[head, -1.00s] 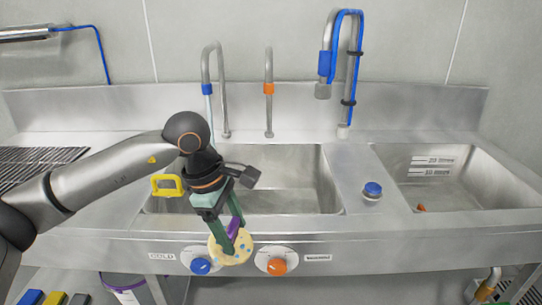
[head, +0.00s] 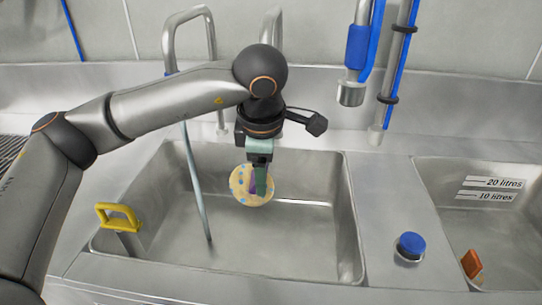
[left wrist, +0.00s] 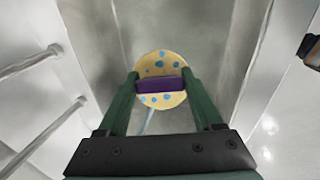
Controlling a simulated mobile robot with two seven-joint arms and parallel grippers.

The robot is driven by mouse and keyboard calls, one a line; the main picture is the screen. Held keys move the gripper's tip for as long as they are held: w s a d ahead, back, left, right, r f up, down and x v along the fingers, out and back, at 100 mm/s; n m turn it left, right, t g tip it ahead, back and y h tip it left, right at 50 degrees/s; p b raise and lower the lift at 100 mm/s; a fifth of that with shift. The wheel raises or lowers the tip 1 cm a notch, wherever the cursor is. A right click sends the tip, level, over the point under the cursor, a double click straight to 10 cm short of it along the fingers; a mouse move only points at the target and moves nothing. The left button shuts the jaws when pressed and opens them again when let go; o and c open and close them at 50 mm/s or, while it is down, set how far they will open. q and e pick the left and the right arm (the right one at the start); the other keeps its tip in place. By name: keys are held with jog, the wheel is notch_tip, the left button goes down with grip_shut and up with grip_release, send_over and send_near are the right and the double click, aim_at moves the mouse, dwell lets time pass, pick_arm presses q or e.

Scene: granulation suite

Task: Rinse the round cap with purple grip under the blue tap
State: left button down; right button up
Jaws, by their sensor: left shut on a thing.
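The round cap (head: 243,190) is a pale yellow disc with blue spots and a purple grip (head: 259,182). My left gripper (head: 260,180) is shut on the grip and holds the cap over the left basin (head: 300,245). The left wrist view shows the grip (left wrist: 160,83) between both fingers, with the disc (left wrist: 160,65) beyond. My right gripper is not in view.
A second tap (head: 270,48) stands behind my left wrist. A blue-hosed spray tap (head: 352,92) hangs at right. A yellow handle (head: 118,213) stands at the left basin's near-left rim. A blue-topped knob (head: 410,247) sits between the basins. An orange object (head: 472,264) lies in the right basin.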

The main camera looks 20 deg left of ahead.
aim_at(243, 171)
pick_arm(q)
jog(key=shift+w+a, duration=0.1)
jog(key=shift+a, duration=0.65)
jog(key=a, duration=0.2)
jog(key=w+a, duration=0.1)
jog(key=shift+a+f+b, duration=0.1)
jog(key=shift+f+b, duration=0.2)
jog(key=shift+f, duration=0.1)
jog(key=w+a+f, duration=0.1)
jog(key=w+a, duration=0.1)
jog(key=a, duration=0.6)
jog(key=shift+w+a+f+b, duration=0.2)
jog(key=shift+a+f+b, duration=0.15)
jog(key=shift+a+f, duration=0.05)
jog(key=shift+w+d, duration=0.1)
jog(key=shift+w, duration=0.05)
jog(key=shift+w+d+p, duration=0.1)
jog(key=shift+w+p, duration=0.2)
jog(key=shift+w, duration=0.1)
jog(key=shift+s, duration=0.15)
jog(key=shift+s, duration=0.45)
